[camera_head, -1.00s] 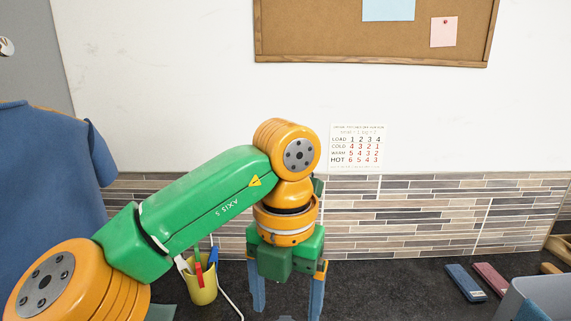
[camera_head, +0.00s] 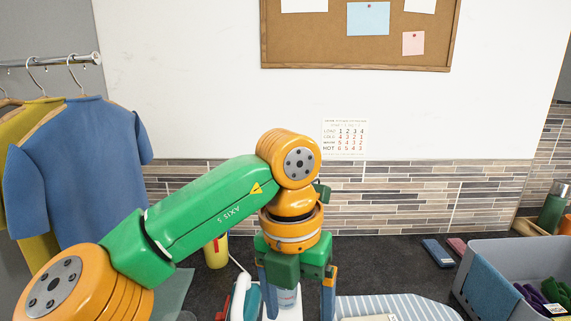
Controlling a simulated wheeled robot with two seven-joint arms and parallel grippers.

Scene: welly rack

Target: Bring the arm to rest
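My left arm comes in from the left, green and orange. Its gripper (camera_head: 299,304) points down over the dark counter (camera_head: 390,262), with its two blue fingers apart. A white bottle-like thing (camera_head: 287,299) shows between the fingers; it does not fill the gap, and whether it touches a finger I cannot tell. The lower ends of the fingers are near the bottom edge of the picture. My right gripper is not in view.
A blue shirt (camera_head: 75,165) hangs on a rail at left. An iron-like thing (camera_head: 240,298) is left of the gripper. A striped board (camera_head: 425,308) and a grey bin (camera_head: 520,250) with coloured items lie at right.

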